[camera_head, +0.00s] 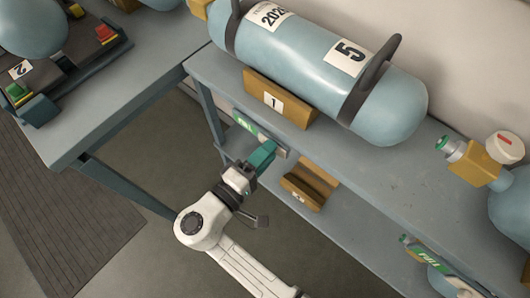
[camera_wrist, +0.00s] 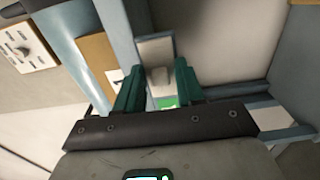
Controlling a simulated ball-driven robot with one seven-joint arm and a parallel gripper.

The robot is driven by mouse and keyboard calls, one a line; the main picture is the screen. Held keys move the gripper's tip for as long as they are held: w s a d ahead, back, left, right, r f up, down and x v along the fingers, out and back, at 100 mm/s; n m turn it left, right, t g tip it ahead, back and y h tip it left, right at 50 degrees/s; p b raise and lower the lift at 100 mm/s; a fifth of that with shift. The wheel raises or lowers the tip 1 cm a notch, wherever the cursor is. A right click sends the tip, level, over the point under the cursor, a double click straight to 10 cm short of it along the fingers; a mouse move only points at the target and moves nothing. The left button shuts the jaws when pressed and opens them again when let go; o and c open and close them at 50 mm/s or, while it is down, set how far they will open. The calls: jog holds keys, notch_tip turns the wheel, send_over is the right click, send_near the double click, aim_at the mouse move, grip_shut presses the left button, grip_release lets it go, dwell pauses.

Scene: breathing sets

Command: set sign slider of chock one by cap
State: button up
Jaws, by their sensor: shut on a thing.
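Chock one (camera_head: 262,92), a tan wooden block with a white "1" label, sits under a pale blue cylinder marked 5 on the shelf. The sign slider (camera_head: 243,121) is on the shelf's front edge below it, with a green face partly showing. My gripper (camera_head: 270,150) with teal fingers is at the right part of the sign and hides some of it. In the wrist view my gripper (camera_wrist: 159,80) has its fingers either side of the slider's grey cap (camera_wrist: 159,76) and is shut on it. A green patch (camera_wrist: 167,103) shows below the cap.
The cylinder (camera_head: 310,55) lies on the upper shelf (camera_head: 395,180). An empty tan chock (camera_head: 310,185) is on the lower shelf to the right of my gripper. Another sign (camera_head: 425,250) reading FULL is at lower right. A second bench (camera_head: 110,110) stands at left.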

aim_at(245, 125)
grip_shut()
jog(key=w+a+b, duration=0.1)
jog(key=a+b, duration=0.1)
jog(key=w+a+b, duration=0.4)
jog(key=shift+a+f, duration=0.25)
jog(key=shift+a, duration=0.05)
jog(key=shift+w+a+r, duration=0.15)
jog(key=shift+w+a, duration=0.05)
